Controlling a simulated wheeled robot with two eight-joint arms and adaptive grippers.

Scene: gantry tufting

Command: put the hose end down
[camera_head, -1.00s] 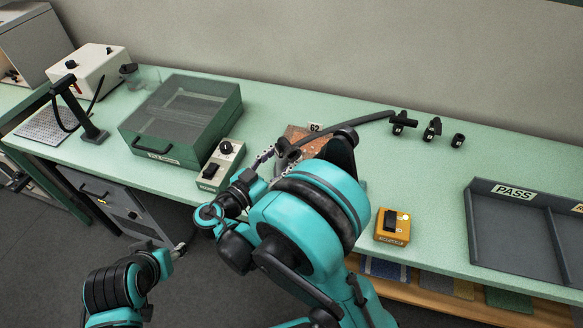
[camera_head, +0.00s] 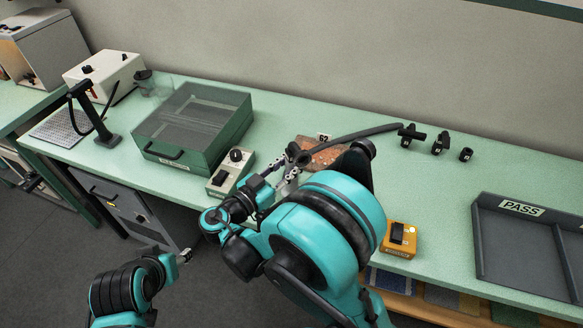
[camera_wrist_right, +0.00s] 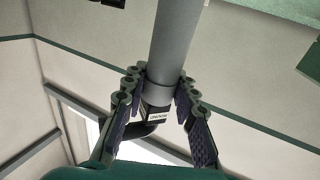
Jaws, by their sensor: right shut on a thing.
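The dark grey hose (camera_head: 355,137) runs along the bench from the fittings at the back to my right gripper (camera_head: 289,168). In the right wrist view my right gripper (camera_wrist_right: 162,98) is shut on the hose end (camera_wrist_right: 172,50), with fingers on both sides. A dark collar with a small white label (camera_wrist_right: 157,115) sits between the fingers. My right arm hides part of the hold in the head view. My left gripper (camera_head: 186,257) is low at the left, in front of the bench and away from the hose; its fingers are too small to judge.
A brown speckled panel (camera_head: 322,155) with tag 62 lies behind the gripper. A grey control box (camera_head: 230,172) and green lidded case (camera_head: 195,125) stand left. Black fittings (camera_head: 410,135) stand at the back. A yellow box (camera_head: 399,240) and PASS tray (camera_head: 525,245) are right.

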